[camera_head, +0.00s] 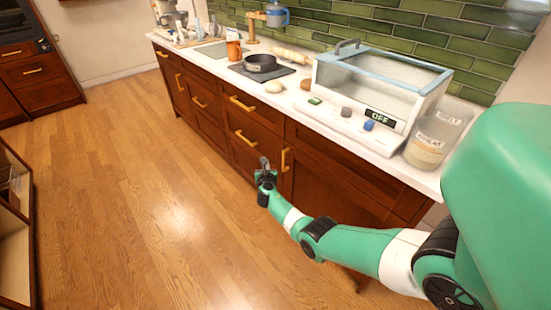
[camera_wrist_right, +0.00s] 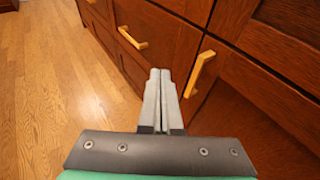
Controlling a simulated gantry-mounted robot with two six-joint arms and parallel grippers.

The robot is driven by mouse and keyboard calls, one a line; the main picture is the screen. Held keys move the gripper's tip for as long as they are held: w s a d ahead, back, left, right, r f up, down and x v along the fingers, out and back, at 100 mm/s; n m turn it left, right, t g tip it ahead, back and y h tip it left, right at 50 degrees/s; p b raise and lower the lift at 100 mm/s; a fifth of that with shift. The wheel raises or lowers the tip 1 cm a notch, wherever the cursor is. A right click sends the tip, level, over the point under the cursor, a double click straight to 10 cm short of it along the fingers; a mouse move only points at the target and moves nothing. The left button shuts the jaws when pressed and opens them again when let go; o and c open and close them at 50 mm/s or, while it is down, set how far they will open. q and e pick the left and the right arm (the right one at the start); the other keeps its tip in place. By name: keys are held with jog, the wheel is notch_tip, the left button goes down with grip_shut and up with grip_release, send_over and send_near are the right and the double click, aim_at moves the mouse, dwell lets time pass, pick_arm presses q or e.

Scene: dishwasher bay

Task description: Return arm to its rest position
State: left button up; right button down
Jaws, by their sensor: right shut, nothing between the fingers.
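My right arm reaches in from the right in the head view. Its gripper (camera_head: 265,163) hangs beside the dark wooden cabinet fronts, close to a vertical yellow handle (camera_head: 285,160). In the right wrist view the fingers of this gripper (camera_wrist_right: 158,72) are shut together with nothing between them. The same vertical handle (camera_wrist_right: 203,68) is just right of the fingers, apart from them in that picture. My left gripper is in neither view.
The white counter (camera_head: 325,115) above holds a glass-lidded box (camera_head: 380,85) marked OFF, a wheat jar (camera_head: 437,135), a dark pan (camera_head: 261,63) and other kitchen items. The wooden floor (camera_head: 140,190) left of the cabinets is clear. An open shelf unit (camera_head: 15,235) stands at the left edge.

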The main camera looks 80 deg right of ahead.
jog(key=w+a, duration=0.1)
jog(key=w+a+r, duration=0.1)
jog(key=w+a+r+p, duration=0.1)
jog(key=shift+w+a, duration=0.15)
jog(key=shift+a, duration=0.25)
